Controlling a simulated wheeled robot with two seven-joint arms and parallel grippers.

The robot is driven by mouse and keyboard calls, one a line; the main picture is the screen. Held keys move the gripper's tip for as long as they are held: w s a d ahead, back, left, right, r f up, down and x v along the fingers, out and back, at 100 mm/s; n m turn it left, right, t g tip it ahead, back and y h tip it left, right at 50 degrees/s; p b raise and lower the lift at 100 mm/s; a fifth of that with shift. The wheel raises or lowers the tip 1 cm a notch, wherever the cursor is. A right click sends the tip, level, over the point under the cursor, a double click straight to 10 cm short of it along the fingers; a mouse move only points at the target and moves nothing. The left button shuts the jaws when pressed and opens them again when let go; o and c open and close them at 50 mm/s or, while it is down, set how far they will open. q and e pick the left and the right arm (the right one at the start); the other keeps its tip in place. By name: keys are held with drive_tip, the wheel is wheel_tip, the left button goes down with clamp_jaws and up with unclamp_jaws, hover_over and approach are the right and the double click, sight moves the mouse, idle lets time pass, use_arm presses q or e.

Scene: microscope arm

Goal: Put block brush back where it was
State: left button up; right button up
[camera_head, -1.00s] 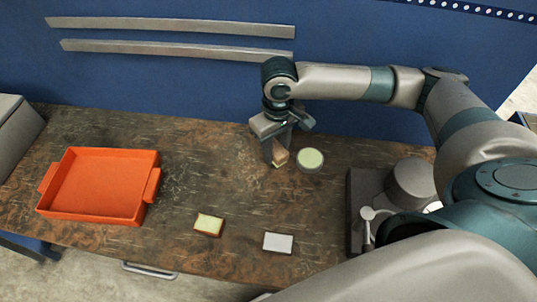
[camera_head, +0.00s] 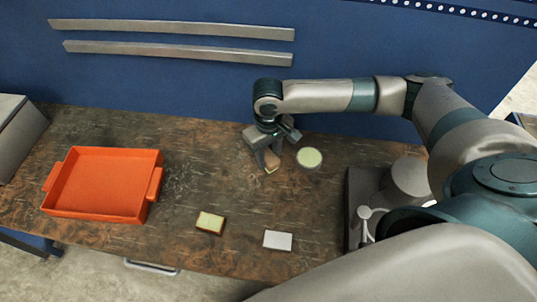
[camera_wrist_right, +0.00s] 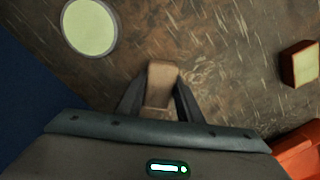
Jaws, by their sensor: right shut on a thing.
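The block brush (camera_head: 271,162), a small tan wooden block, is between the fingers of my right gripper (camera_head: 268,158) at the back middle of the table. The right wrist view shows the block brush (camera_wrist_right: 162,82) gripped between both fingers of the right gripper (camera_wrist_right: 158,98), its end sticking out past them. In the head view it is low over the table, left of a round pale green disc. I cannot tell whether it touches the tabletop. The left gripper is not in view.
The round pale green disc (camera_head: 309,158) lies just right of the gripper. A yellow-topped block (camera_head: 210,223) and a white-topped block (camera_head: 277,240) lie near the front edge. An orange tray (camera_head: 100,208) stands at left. A blue wall (camera_head: 180,85) rises behind. The table's middle is clear.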

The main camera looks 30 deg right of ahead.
sight(268, 156)
drive_tip(key=shift+f, duration=0.2)
drive_tip(key=o, duration=0.9)
drive_tip(key=shift+o, duration=0.2)
drive_tip(key=shift+r, duration=0.1)
drive_tip(key=shift+r+b, duration=0.3)
drive_tip(key=shift+r, duration=0.4)
wheel_tip(268, 156, up, 11)
drive_tip(key=b, duration=0.2)
drive_tip(key=shift+f, duration=0.15)
